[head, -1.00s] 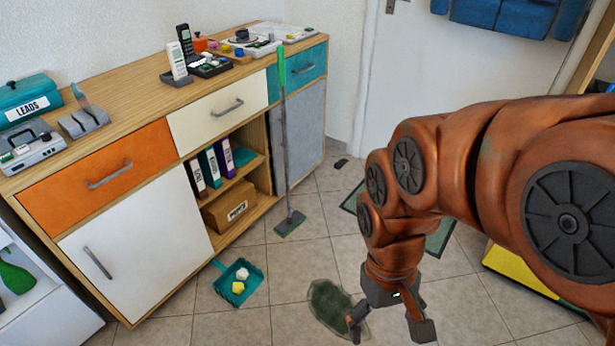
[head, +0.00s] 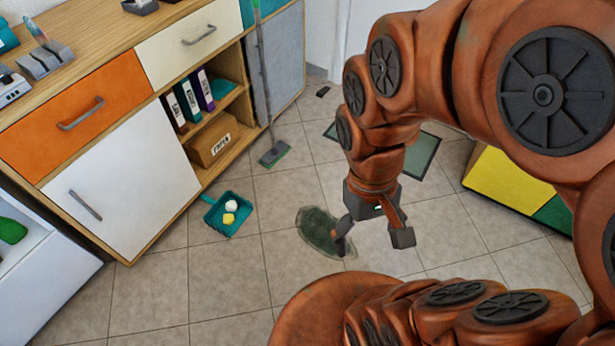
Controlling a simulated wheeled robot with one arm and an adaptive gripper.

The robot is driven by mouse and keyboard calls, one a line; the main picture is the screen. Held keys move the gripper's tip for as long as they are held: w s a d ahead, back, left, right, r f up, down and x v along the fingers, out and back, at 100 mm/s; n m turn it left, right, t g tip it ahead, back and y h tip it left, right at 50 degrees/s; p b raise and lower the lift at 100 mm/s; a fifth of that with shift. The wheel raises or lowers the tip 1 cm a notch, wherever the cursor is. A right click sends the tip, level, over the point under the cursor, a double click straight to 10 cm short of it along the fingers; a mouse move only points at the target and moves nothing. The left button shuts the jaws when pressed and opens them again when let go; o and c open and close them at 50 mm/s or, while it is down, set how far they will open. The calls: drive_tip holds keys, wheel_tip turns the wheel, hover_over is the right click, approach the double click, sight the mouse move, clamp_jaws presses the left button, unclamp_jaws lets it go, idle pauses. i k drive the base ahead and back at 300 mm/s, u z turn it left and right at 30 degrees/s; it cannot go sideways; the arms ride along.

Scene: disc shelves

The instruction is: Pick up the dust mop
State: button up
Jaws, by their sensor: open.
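The dust mop (head: 264,85) stands upright against the front of the sideboard, with a grey pole, a green upper grip and a flat grey-green head (head: 274,154) on the tiled floor. The top of its handle is cut off by the upper picture edge. My gripper (head: 372,240) is open and empty, pointing down over the floor to the right of the mop and nearer to me. It is clearly apart from the mop.
The wooden sideboard (head: 142,97) runs along the left and back. A teal dustpan (head: 216,219) with crumpled bits and a dark green floor patch (head: 314,230) lie on the tiles. A green-bordered mat (head: 421,157) and a yellow-green box (head: 510,188) are at right.

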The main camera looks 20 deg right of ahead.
sight(278, 150)
drive_tip(key=u, duration=1.15)
drive_tip(key=i, duration=1.05)
drive_tip(key=z, duration=0.85)
drive_tip(key=i, duration=0.5)
